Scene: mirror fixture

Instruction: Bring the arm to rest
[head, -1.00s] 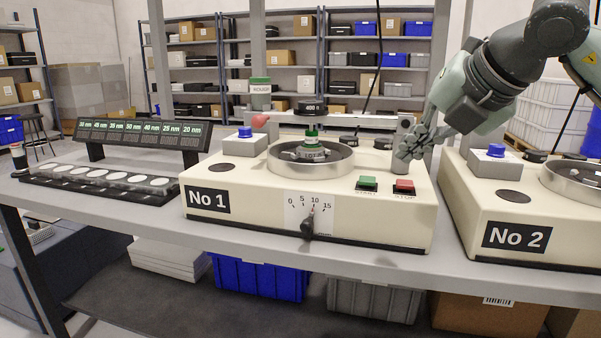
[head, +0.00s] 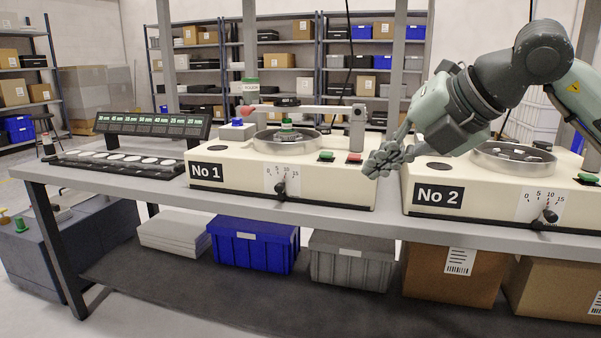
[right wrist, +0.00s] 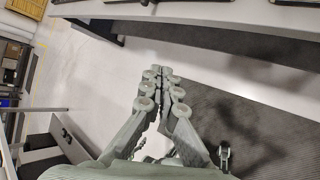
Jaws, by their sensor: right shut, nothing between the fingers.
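My right gripper (head: 382,160) hangs in the air in front of the gap between machine No 1 (head: 300,183) and machine No 2 (head: 470,205). Its fingers are closed together with nothing between them. In the right wrist view the closed gripper (right wrist: 162,78) points past the bench edge, over the pale floor and the dark lower shelf. My right arm (head: 470,105) comes in from the upper right and covers part of machine No 2. My left gripper is out of view.
The bench (head: 330,210) carries both machines, a dark display strip (head: 150,125) and a row of white discs (head: 118,160). A blue crate (head: 252,244), a grey crate (head: 350,260) and cardboard boxes (head: 455,275) stand on the lower shelf.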

